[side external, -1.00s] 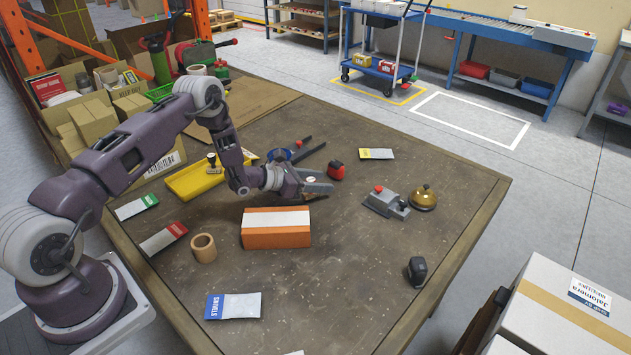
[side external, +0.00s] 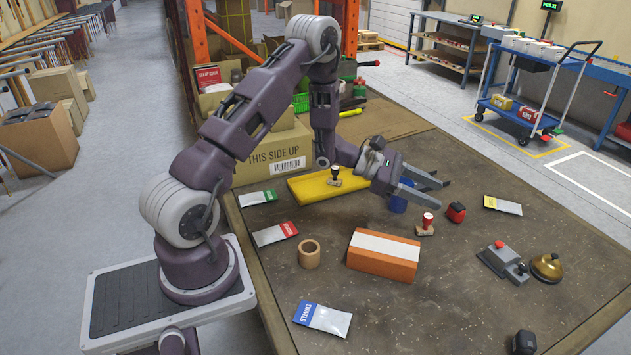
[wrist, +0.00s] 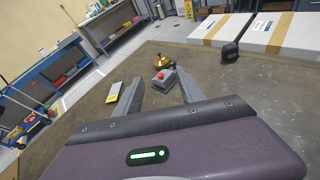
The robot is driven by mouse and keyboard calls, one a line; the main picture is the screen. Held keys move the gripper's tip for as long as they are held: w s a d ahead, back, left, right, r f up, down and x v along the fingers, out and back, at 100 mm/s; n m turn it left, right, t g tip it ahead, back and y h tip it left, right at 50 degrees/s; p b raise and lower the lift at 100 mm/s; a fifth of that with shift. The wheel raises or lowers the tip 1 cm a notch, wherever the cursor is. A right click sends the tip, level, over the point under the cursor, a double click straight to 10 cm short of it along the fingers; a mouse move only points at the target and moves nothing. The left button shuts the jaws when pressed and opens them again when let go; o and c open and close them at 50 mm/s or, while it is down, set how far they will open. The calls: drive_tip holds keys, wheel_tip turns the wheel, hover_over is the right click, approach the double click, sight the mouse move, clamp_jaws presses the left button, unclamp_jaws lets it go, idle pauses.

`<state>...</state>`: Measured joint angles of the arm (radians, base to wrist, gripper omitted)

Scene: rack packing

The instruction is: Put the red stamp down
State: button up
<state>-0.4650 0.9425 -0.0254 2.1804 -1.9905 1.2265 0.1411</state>
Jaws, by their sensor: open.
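The red stamp (side external: 427,222) has a red handle and a wooden base. In the side external view it stands upright on the brown table (side external: 450,310), just left of a red tape measure. My gripper (side external: 440,193) is open and empty, with its fingers just above and behind the stamp in the picture, apart from it as far as I can see. In the wrist view, the open fingers of my gripper (wrist: 160,92) show with nothing between them, and the stamp is not seen there.
An orange-and-white box (side external: 383,262) lies in front of the stamp. A red tape measure (side external: 456,212) and a blue object (side external: 398,202) are close by. A yellow tray (side external: 306,188) with a black-handled stamp (side external: 335,176) is at the back left. A grey device (side external: 503,262) and brass bell (side external: 547,268) stand right.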

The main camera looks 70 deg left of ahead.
drive_tip(key=s+d+r+m+g+h, duration=0.35)
drive_tip(key=d+r+m, duration=0.25)
drive_tip(key=d+r, duration=0.3)
drive_tip(key=s+d+r+m+g+y, duration=0.1)
drive_tip(key=s+d+r+m+g, duration=0.3)
drive_tip(key=s, duration=0.3)
drive_tip(key=s+d+r+m+g+y, duration=0.2)
drive_tip(key=s+d+r+m, duration=0.2)
drive_tip(key=s+m, duration=0.3)
drive_tip(key=s+a+m+t+y, duration=0.2)
drive_tip(key=s+a+m+y, duration=0.2)
drive_tip(key=s, duration=0.4)
drive_tip(key=s+a+m+t+y, duration=0.2)
drive_tip(key=s+a+m+y, duration=0.3)
drive_tip(key=s, duration=0.4)
drive_tip(key=shift+a+r+y, duration=0.25)
drive_tip(key=shift+r+y, duration=0.1)
drive_tip(key=shift+r, duration=0.1)
